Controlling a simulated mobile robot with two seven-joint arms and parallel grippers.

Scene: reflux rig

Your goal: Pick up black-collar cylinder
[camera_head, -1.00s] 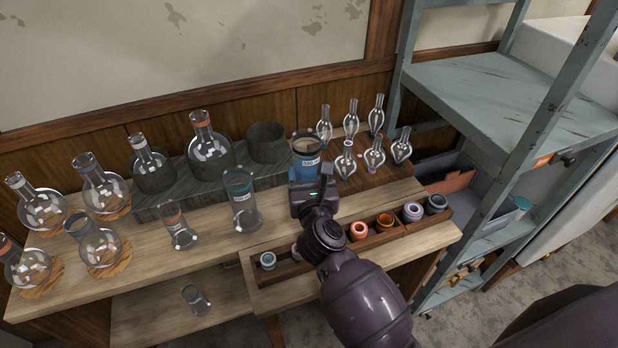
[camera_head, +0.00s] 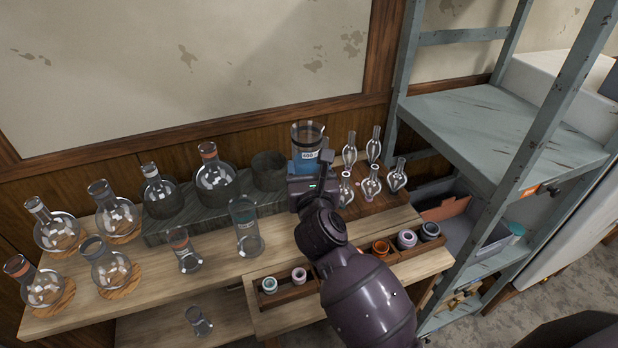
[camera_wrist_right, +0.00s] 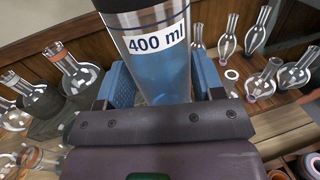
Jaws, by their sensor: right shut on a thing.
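The black-collar cylinder (camera_head: 308,138) is a clear glass vessel with a dark band near its top and a white label. In the right wrist view the cylinder (camera_wrist_right: 155,42) carries the label "400 ml". My right gripper (camera_head: 308,170) is shut on its lower part, with the blue fingers on both sides of the glass in the wrist view (camera_wrist_right: 163,88). The cylinder is held about upright, above the back of the bench. Its bottom is hidden by the gripper. My left gripper is not in view.
Round flasks (camera_head: 118,213) stand on the left, some on a grey stepped block (camera_head: 210,222). A glass cylinder (camera_head: 246,232) stands left of my right arm. Several small bulb-shaped glass pieces (camera_head: 371,184) stand just right of the gripper. A blue-grey shelf rack (camera_head: 480,115) is farther right.

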